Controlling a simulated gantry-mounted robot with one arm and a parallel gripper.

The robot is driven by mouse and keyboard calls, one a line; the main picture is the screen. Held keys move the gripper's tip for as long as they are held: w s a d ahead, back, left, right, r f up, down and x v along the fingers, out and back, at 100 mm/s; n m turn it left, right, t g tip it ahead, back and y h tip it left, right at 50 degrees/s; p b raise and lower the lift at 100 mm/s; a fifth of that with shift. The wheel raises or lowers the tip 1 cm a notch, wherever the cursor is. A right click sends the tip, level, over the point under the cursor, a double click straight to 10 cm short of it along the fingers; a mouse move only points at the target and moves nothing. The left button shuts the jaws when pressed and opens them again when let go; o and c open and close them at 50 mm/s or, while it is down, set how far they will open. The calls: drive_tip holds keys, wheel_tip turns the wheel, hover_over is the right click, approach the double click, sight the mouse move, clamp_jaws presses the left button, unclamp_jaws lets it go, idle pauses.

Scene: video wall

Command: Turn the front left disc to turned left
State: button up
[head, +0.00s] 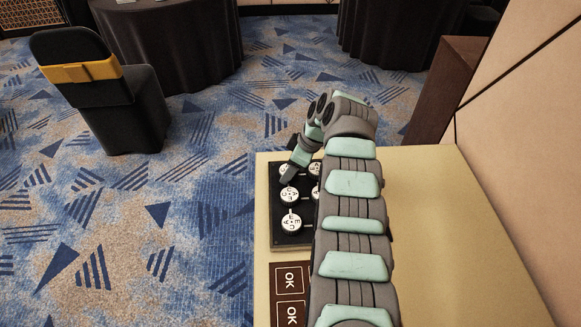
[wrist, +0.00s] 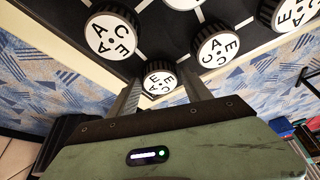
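A black panel (head: 304,237) with several white lettered discs lies on the tan tabletop in the head view. The nearest left disc (head: 291,222) and the middle left disc (head: 289,195) are uncovered. My gripper (head: 290,174) is at the far left corner disc (head: 285,169), partly covering it. In the wrist view my gripper (wrist: 162,88) has one finger on each side of a corner disc (wrist: 159,81). The fingers look apart, with small gaps beside the disc; contact is unclear. My arm hides part of the panel's right side. Which disc the task calls front left is not marked.
Neighbouring discs, one larger-looking (wrist: 112,35) and another (wrist: 217,47), flank the fingers closely. Two brown OK plates (head: 290,279) lie nearer on the tan tabletop (head: 440,235). A chair (head: 100,95) and draped tables stand beyond on blue carpet.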

drive_tip(key=shift+o, duration=1)
drive_tip(key=shift+r, duration=0.15)
drive_tip(key=p+v, duration=0.3)
drive_tip(key=v, duration=0.7)
drive_tip(key=shift+r, duration=0.3)
